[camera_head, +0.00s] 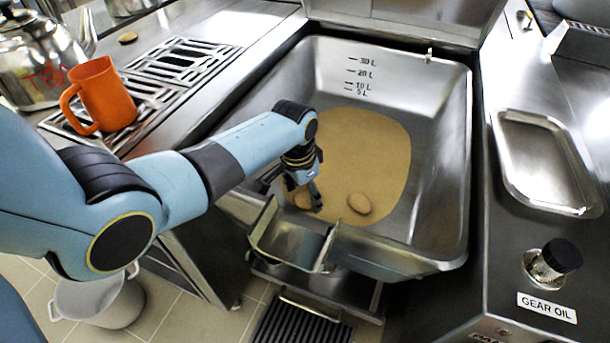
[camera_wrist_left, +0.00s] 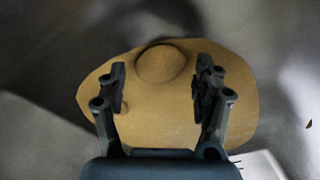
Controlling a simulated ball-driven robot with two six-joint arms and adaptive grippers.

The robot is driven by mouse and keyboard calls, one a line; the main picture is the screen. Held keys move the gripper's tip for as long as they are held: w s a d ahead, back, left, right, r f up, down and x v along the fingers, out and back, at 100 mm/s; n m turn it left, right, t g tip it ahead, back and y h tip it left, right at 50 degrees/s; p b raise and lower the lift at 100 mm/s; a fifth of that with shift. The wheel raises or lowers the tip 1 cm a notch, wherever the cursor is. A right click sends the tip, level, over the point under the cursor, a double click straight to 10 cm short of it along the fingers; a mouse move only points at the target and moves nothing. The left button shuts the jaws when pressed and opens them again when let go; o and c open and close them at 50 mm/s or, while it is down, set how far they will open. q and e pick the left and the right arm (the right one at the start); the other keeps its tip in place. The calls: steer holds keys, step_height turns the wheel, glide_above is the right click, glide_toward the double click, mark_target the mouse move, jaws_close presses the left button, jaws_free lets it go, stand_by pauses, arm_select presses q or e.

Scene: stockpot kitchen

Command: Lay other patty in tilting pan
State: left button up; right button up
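The tilting pan (camera_head: 445,150) is a deep steel basin with a tan layer on its floor. One oval brown patty (camera_head: 360,203) lies on that layer near the pan's front. A second patty (camera_head: 303,199) lies to its left, partly hidden by my left gripper (camera_head: 313,200). My left gripper points down inside the pan, low over the layer. In the left wrist view its two fingers (camera_wrist_left: 160,88) are spread with a gap between them. A patty (camera_wrist_left: 160,64) shows beyond the gap, not clasped. My right gripper is not in view.
A small round brown piece (camera_head: 127,38) lies on the left counter, near an orange mug (camera_head: 103,92) and a kettle (camera_head: 35,60). The pan's pouring spout (camera_head: 290,245) juts out at the front.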

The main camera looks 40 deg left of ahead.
arm_select(q)
steer(key=shift+o, duration=0.6)
step_height(320, 180, up, 12)
steer(key=s, duration=0.1)
steer(key=shift+s+a, duration=0.2)
